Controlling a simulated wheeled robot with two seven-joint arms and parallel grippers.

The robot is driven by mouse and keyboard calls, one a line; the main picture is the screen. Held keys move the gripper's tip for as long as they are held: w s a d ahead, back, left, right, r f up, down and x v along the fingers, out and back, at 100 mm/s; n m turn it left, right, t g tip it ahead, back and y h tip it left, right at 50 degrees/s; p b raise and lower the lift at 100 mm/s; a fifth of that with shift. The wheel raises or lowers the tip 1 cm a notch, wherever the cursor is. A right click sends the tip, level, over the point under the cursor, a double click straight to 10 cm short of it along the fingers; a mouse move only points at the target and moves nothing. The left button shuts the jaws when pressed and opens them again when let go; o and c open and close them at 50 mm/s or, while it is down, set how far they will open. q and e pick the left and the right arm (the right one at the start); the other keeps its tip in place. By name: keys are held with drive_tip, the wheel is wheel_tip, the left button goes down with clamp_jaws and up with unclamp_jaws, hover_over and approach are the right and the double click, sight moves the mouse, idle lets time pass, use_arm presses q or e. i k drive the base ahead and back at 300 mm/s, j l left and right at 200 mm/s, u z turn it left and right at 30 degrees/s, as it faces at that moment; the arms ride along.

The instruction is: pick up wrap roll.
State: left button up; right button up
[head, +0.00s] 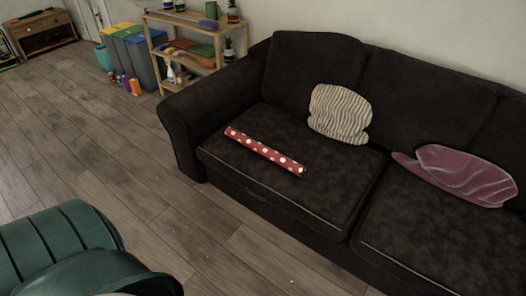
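The wrap roll (265,152) is a long thin red tube with white dots. It lies flat on the left seat cushion of the dark sofa (285,195), slanting from upper left to lower right, with nothing on top of it. Neither of my grippers shows in the head view, so nothing of mine is seen touching the roll.
A striped pillow (340,114) and a mauve pillow (460,176) lie on the sofa. A dark green ribbed piece (65,250), perhaps a chair, fills the lower left. A wooden shelf (188,88) and bins (140,58) stand behind. Wooden floor (90,150) is open left of the sofa.

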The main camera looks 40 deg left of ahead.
sight(294, 167)
drive_tip(key=i+j, duration=0.15)
drive_tip(key=j, duration=0.2)
drive_tip(key=i+j, duration=0.15)
drive_tip(key=j, duration=0.2)
drive_tip(key=i+j, duration=0.1)
drive_tip(key=j, duration=0.3)
drive_tip(key=i+j, duration=0.15)
drive_tip(key=j, duration=0.2)
drive_tip(key=i+j, duration=0.15)
drive_tip(key=j, duration=0.2)
drive_tip(key=i+j, duration=0.15)
drive_tip(key=j, duration=0.2)
drive_tip(key=i+j, duration=0.15)
drive_tip(key=j, duration=0.25)
drive_tip(key=u, duration=0.05)
